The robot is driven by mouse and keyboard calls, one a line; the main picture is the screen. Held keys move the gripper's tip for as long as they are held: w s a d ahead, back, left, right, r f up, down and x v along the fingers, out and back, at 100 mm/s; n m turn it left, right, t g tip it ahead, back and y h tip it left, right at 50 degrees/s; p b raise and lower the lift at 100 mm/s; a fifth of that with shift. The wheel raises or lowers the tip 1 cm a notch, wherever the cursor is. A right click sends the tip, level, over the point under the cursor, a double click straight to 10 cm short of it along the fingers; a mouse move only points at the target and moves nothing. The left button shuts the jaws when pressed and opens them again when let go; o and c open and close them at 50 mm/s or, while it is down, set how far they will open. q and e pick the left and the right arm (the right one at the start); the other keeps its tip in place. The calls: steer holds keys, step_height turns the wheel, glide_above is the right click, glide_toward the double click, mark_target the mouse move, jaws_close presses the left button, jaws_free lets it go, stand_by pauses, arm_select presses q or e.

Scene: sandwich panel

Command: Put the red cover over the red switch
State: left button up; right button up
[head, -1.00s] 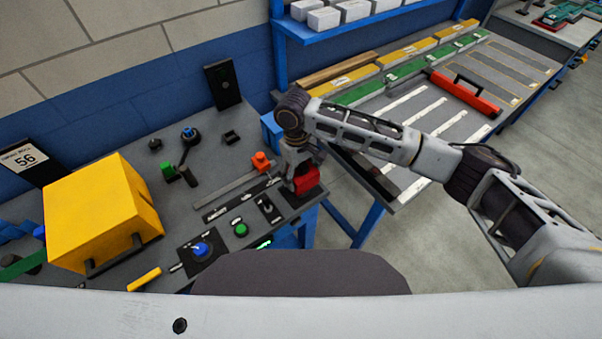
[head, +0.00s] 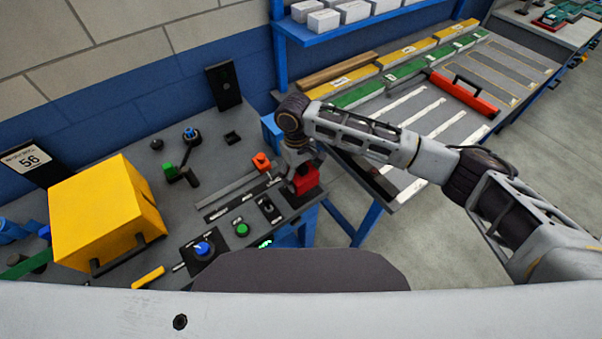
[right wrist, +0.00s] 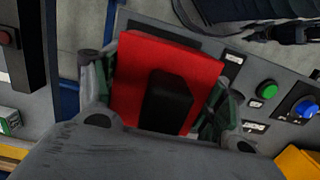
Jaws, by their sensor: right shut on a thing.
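The red cover (head: 306,180) is a boxy red piece at the right front corner of the panel table. In the right wrist view the cover (right wrist: 205,72) fills the middle, with a black block on its face. My right gripper (head: 295,184) comes down on it from above. In the right wrist view its fingers (right wrist: 160,108) are shut on the cover from both sides. The cover is on or just above a dark plate; I cannot tell if they touch. I cannot make out the red switch; the cover and gripper may hide it. My left gripper is out of view.
A green button (head: 242,230), a blue knob (head: 203,249) and a black toggle plate (head: 269,209) lie left of the cover. A large yellow box (head: 105,215) stands at left. The table's right edge is close to the cover.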

mark_target(301, 168)
steer(key=shift+f, duration=1.3)
stand_by(0.9)
steer(key=shift+f+p, duration=0.35)
steer(key=shift+f, duration=0.75)
steer(key=shift+f, duration=0.15)
steer(key=o, duration=1.2)
steer(key=shift+c, duration=0.2)
steer(key=shift+r+p, duration=2.95)
steer(key=shift+p, duration=0.35)
steer(key=shift+r, duration=1.3)
